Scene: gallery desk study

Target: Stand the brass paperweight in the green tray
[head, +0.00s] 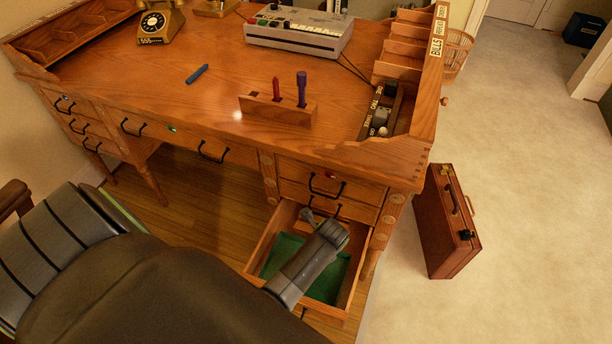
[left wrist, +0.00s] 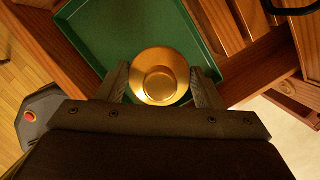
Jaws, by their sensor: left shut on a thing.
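The brass paperweight (left wrist: 160,76) is round and golden, seen from above in the left wrist view. My left gripper (left wrist: 159,84) is shut on it, one finger on each side. The green tray (left wrist: 120,28) lies beneath and beyond it in the left wrist view; I cannot tell whether the paperweight touches its floor. In the head view the green tray (head: 283,251) lies inside an open desk drawer, and my left arm reaches over it. The paperweight is hidden there. My right gripper is not in view.
The open wooden drawer (head: 262,244) has raised walls around the tray. The desk top above holds a pen stand (head: 278,110), a blue pen (head: 197,73), a telephone (head: 160,22) and a grey machine (head: 298,34). A brown briefcase (head: 448,222) stands right of the desk.

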